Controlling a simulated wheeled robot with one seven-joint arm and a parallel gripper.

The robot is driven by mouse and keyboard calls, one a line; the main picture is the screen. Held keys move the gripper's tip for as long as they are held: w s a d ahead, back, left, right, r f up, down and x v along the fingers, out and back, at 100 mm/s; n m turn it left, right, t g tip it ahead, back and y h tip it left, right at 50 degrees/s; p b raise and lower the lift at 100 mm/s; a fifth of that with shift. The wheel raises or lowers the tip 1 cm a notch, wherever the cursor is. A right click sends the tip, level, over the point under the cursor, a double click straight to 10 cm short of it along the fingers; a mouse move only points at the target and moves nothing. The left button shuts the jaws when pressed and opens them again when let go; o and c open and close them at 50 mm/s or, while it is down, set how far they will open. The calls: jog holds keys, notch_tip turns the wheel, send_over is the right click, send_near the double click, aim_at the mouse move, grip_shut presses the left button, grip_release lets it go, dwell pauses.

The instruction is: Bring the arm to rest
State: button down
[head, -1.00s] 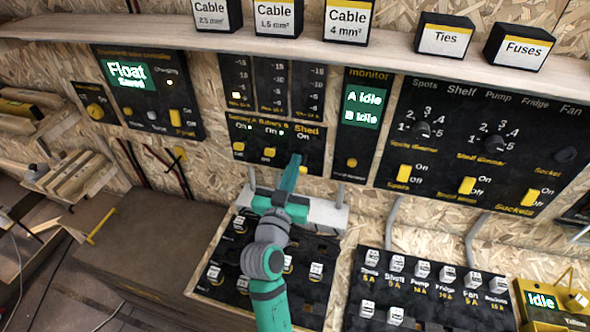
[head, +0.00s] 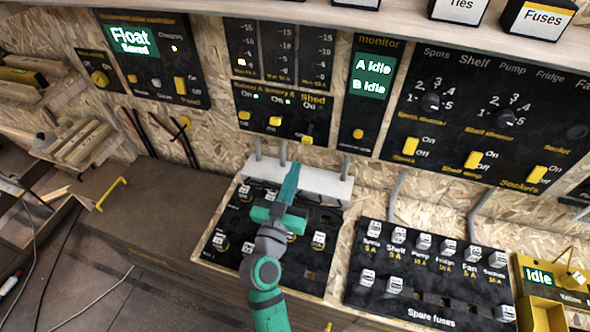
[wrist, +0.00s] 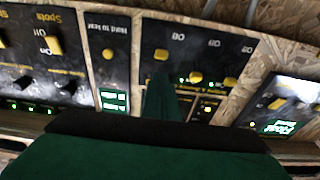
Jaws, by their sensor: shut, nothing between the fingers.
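My gripper (head: 288,184) is teal and dark, and its fingers are together with nothing between them. In the head view it is in front of the white ledge (head: 325,187) and over the upper part of the left fuse panel (head: 236,217), apart from the switch panel above. My arm (head: 268,290) comes up from the bottom edge and hides part of that fuse panel. In the wrist view the shut fingers (wrist: 160,98) point toward the battery switch panel (wrist: 190,45), which appears upside down.
The battery switch panel (head: 270,120) and the monitor (head: 370,95) are on the chipboard wall. The spare fuses panel (head: 430,290) is to the right. A dimmer panel (head: 480,110) is above it. The brown bench top (head: 155,215) at left is mostly clear.

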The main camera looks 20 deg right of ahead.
dwell(0.3)
jog(key=s+a+f+n+y, duration=0.6)
jog(key=s+a+f+y, duration=0.3)
jog(key=s+a+f, duration=0.5)
jog(key=s+a+n+y, duration=0.1)
jog(key=s+a+y, duration=0.1)
jog(key=s, duration=0.8)
jog(key=s+a+n+y, duration=0.1)
jog(key=s+a, duration=0.2)
jog(key=s, duration=0.7)
jog(key=shift+a+y, duration=0.4)
